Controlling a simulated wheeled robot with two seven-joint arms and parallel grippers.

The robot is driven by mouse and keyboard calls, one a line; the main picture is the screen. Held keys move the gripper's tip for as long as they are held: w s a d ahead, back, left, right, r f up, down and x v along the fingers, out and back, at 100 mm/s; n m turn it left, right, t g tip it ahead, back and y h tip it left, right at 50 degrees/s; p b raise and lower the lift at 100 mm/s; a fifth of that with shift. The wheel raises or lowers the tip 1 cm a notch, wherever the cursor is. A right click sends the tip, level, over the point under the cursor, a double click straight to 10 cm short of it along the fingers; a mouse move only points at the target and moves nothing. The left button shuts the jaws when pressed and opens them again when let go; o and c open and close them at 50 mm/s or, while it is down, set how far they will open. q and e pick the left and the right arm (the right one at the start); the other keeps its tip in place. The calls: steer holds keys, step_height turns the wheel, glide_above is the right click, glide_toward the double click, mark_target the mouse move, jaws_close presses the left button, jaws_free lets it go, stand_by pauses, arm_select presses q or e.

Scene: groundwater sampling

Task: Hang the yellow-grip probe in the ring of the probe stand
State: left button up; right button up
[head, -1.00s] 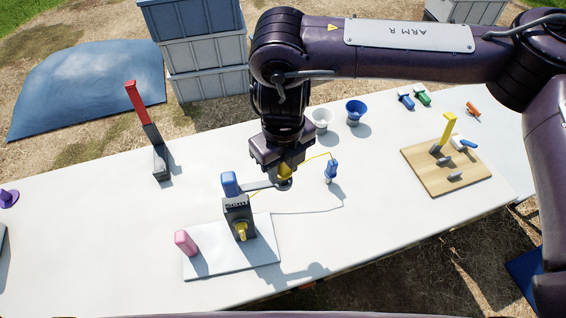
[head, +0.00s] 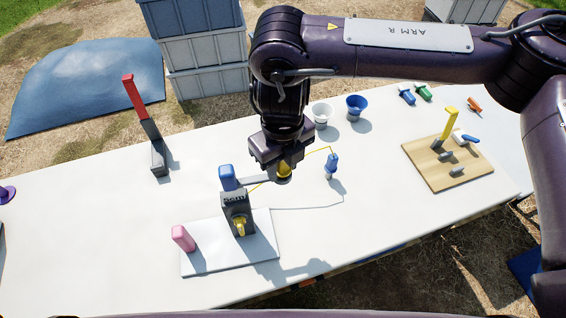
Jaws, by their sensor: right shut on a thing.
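The yellow-grip probe (head: 285,168) is between the fingers of my right gripper (head: 282,165), which is shut on its grip. Most of the probe is hidden by the gripper. My left gripper is not in view.
A red-topped post (head: 135,95) stands left.

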steer(key=shift+s+d+f, duration=0.1)
steer(key=shift+s+f, duration=0.35)
steer(key=shift+f, duration=0.3)
steer(key=o, duration=0.9)
steer(key=shift+o, duration=0.8)
steer(key=r, duration=0.9)
steer(key=shift+w+r+b, duration=0.1)
steer(key=shift+w+b, duration=0.25)
